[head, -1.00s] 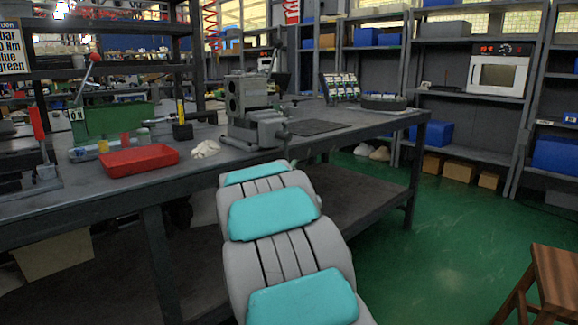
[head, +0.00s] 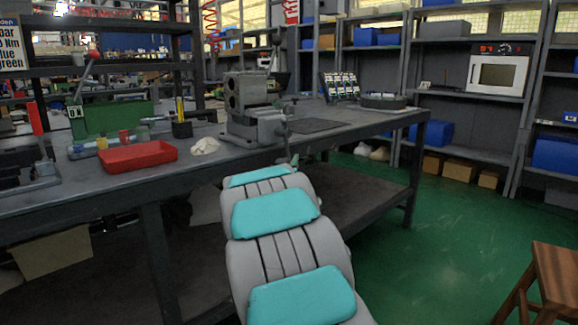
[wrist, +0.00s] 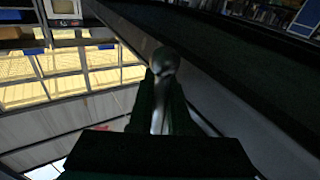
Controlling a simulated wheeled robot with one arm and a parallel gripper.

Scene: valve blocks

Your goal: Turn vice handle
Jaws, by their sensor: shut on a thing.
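The grey metal vice (head: 256,127) stands at the front edge of the dark workbench, with a large grey block held upright in it. Its thin handle (head: 288,145) shows at the right of the vice's front, running down toward my arm. In the wrist view the handle is a shiny metal bar (wrist: 160,105) with a rounded end, lying between the dark fingers of my gripper (wrist: 163,92). The gripper is shut on it. In the head view my arm hides the gripper and the lower end of the handle.
A red tray (head: 138,156), a crumpled white cloth (head: 204,146) and a green machine (head: 110,117) are on the bench left of the vice. A dark mat (head: 315,126) lies to its right. A wooden stool (head: 555,285) stands at lower right. The green floor between is clear.

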